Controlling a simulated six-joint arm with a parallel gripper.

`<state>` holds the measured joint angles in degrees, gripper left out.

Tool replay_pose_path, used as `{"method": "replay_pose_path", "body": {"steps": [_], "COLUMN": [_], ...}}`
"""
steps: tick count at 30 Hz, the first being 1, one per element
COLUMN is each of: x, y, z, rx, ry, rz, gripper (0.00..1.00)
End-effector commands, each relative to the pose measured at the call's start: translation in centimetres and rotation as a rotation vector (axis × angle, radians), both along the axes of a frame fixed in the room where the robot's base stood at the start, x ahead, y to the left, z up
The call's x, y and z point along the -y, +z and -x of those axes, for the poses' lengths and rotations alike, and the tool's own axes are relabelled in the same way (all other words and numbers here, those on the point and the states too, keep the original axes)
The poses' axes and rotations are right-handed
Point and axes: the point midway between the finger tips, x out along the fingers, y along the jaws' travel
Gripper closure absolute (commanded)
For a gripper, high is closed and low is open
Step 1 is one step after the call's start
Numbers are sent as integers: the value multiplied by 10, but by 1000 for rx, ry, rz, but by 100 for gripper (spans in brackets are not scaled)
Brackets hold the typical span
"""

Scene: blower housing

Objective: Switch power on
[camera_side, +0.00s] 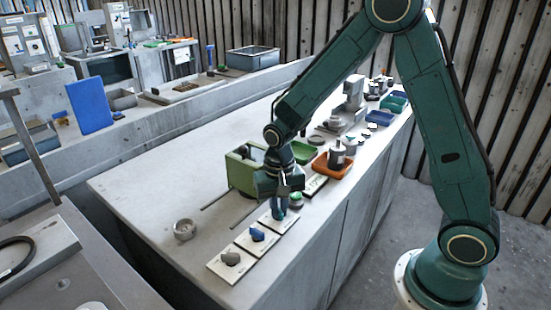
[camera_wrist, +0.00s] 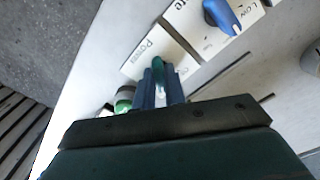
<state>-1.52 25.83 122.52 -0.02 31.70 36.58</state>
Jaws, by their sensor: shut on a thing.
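The power panel (camera_wrist: 146,50) is a white plate marked "Power" in the wrist view. It carries a green knob (camera_wrist: 158,66), partly hidden by my fingers. My gripper (camera_wrist: 161,84) is shut on this knob, its two blue fingers on either side. In the side view my gripper (camera_side: 280,208) points down at the last plate of a row, the power panel (camera_side: 285,224), and hides the knob. The knob's exact setting cannot be told.
Beside it are a plate with a blue knob (camera_side: 257,235) and one with a grey knob (camera_side: 231,258). A green button (camera_wrist: 123,106) is close to my fingers. A green housing (camera_side: 240,172) and orange tray (camera_side: 321,166) stand behind.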

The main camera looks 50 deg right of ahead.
Motion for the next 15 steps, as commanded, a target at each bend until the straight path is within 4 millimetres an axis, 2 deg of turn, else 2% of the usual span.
{"method": "replay_pose_path", "body": {"steps": [2, 3, 5, 15], "x": [1, 1, 1, 0], "y": [1, 1, 1, 1], "z": [-2, -1, -1, -1], "rx": [5, 5, 4, 2], "ry": [-1, 0, 0, 2], "rz": [1, 1, 1, 0], "gripper": [100, 82, 71, 71]}}
